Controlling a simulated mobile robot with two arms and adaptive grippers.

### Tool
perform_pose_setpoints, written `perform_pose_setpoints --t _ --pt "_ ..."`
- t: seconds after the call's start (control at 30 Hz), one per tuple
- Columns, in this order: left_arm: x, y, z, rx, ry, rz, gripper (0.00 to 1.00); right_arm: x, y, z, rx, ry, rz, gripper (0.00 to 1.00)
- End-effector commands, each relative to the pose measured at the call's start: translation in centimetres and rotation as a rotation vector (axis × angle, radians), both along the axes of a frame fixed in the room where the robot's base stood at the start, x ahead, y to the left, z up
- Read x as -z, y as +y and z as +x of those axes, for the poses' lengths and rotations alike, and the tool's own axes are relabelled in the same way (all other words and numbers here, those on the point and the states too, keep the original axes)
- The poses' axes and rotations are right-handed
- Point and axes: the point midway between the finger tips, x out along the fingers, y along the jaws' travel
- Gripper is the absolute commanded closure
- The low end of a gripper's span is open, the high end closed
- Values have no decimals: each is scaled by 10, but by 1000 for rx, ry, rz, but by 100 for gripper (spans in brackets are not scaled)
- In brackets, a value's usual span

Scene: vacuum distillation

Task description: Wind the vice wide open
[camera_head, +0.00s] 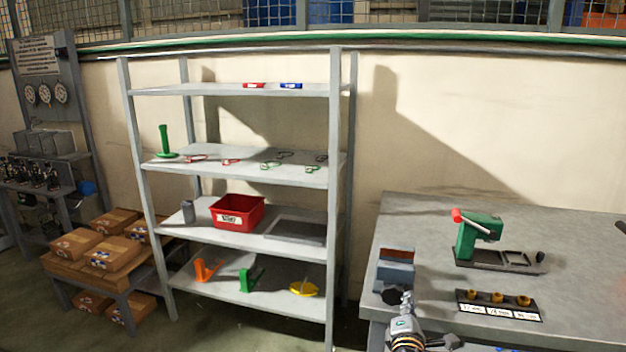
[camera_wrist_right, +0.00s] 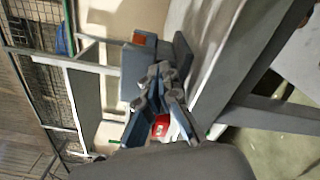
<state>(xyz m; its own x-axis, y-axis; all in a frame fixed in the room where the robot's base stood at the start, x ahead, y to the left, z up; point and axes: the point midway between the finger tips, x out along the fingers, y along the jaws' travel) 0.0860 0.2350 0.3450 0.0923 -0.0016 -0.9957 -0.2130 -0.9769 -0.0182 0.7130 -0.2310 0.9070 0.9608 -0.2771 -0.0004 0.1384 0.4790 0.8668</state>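The vice (camera_head: 395,272) is a blue-grey block with a brown-red strip on top, at the left end of the grey workbench in the head view. In the right wrist view the vice (camera_wrist_right: 136,66) shows beyond my fingers. My right gripper (camera_head: 394,297) is at the near side of the vice, its arm coming up from below. In the wrist view the right gripper (camera_wrist_right: 160,78) has its dark fingertips close together against the vice's front. The vice handle and any contact with it cannot be made out. My left gripper is not in view.
On the workbench (camera_head: 408,212) stand a green press with a red knob (camera_head: 478,237) and a dark strip with brass pieces (camera_head: 498,304). A grey shelf rack (camera_head: 230,175) holds a red bin (camera_head: 238,211) and small tools. Cardboard boxes (camera_head: 112,252) lie at the left.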

Motion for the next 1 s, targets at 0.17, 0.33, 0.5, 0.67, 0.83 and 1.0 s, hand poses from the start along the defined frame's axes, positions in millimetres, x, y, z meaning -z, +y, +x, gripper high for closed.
perform_pose_setpoints --t 0.17,0.33,0.5,0.67,0.83,1.0 --pt "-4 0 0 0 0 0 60 -7 7 1 -11 -4 2 100" --pt "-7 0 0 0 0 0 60 -11 10 2 -10 -3 2 100" --pt "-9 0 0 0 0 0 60 -16 13 3 -12 -3 2 100" --pt "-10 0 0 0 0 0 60 -18 16 4 -11 -2 2 100" --pt "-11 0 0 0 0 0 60 -19 19 4 -11 0 3 100" --pt "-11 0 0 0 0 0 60 -18 20 4 -12 1 3 100"
